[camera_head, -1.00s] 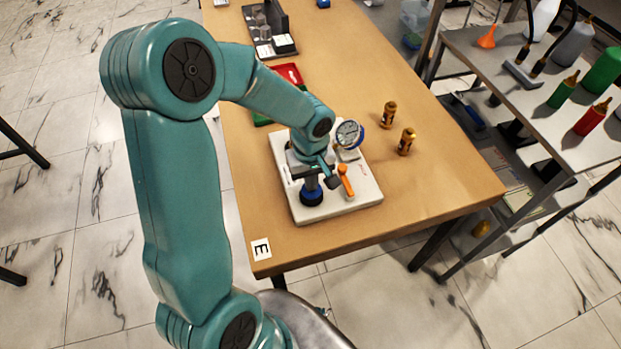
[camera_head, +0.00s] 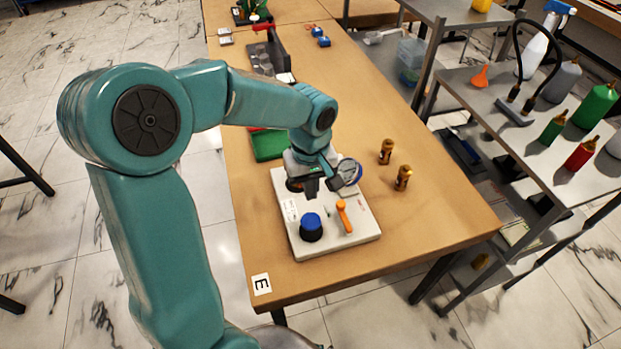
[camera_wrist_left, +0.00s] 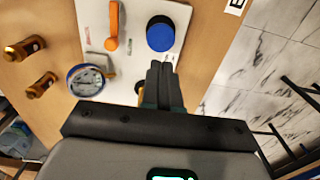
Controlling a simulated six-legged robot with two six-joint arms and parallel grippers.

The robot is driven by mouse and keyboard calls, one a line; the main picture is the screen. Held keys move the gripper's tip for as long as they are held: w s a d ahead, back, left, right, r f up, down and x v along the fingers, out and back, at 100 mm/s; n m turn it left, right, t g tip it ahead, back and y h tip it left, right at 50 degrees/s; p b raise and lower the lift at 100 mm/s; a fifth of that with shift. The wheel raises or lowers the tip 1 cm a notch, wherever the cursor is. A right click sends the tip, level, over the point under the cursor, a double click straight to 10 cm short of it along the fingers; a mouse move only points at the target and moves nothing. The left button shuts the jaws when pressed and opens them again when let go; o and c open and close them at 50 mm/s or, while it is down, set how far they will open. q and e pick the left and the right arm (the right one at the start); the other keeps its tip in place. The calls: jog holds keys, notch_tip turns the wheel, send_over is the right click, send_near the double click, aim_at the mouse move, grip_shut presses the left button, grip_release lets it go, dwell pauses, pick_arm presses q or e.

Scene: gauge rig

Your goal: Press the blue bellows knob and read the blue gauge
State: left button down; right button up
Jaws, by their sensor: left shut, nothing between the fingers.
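The blue bellows knob (camera_head: 311,222) stands on the front left of the white rig plate (camera_head: 345,240). It also shows in the left wrist view (camera_wrist_left: 160,34), with a blue top and a dark base. The blue-rimmed gauge (camera_head: 348,172) stands at the back of the plate, partly behind my gripper. In the left wrist view the gauge (camera_wrist_left: 87,80) shows its pale dial, too small to read. My left gripper (camera_head: 320,190) is shut and empty above the plate, behind the knob and apart from it. Its fingertips show in the left wrist view (camera_wrist_left: 160,68). My right gripper is not in view.
An orange lever (camera_head: 344,216) stands right of the knob. Two brass fittings (camera_head: 386,151) (camera_head: 403,177) stand on the table right of the plate. A green tray (camera_head: 268,145) lies behind the plate. The table's right front (camera_head: 450,215) is clear.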

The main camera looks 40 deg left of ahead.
pick_arm(q)
notch_tip(320, 180, up, 3)
jog(key=shift+f, duration=0.1)
jog(key=shift+s, duration=0.15)
dwell(0.4)
dwell(0.4)
